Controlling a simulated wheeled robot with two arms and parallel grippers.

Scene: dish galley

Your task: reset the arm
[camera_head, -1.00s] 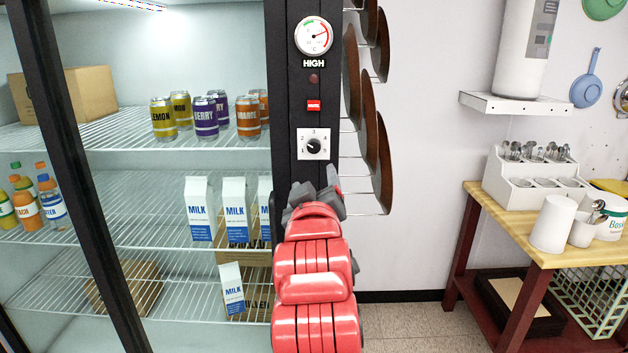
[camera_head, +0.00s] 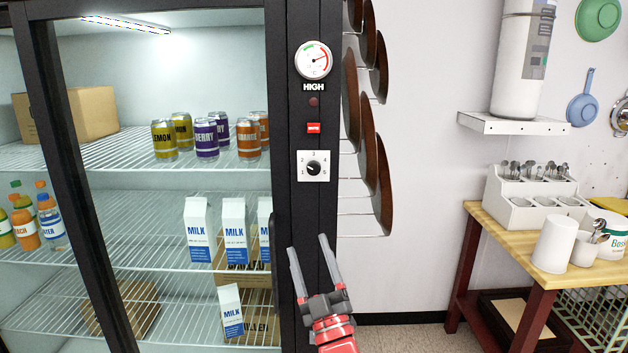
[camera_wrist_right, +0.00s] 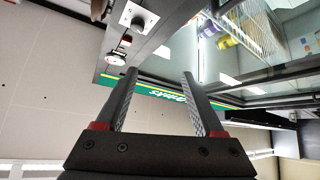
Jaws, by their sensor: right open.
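My right gripper (camera_head: 315,266) is in the lower middle of the head view, in front of the fridge's black frame post. Its two grey fingers point up and stand apart, with nothing between them. In the right wrist view the open fingers (camera_wrist_right: 154,103) also show empty, with the fridge front beyond them. The control dial (camera_head: 314,168) is on the post above the gripper, apart from it, and it also shows in the wrist view (camera_wrist_right: 137,19). My left gripper is not in view.
The glass fridge holds cans (camera_head: 206,138), milk cartons (camera_head: 234,228) and boxes. A round gauge (camera_head: 313,60) and a red switch (camera_head: 313,128) are on the post. Pans (camera_head: 372,150) hang right of it.

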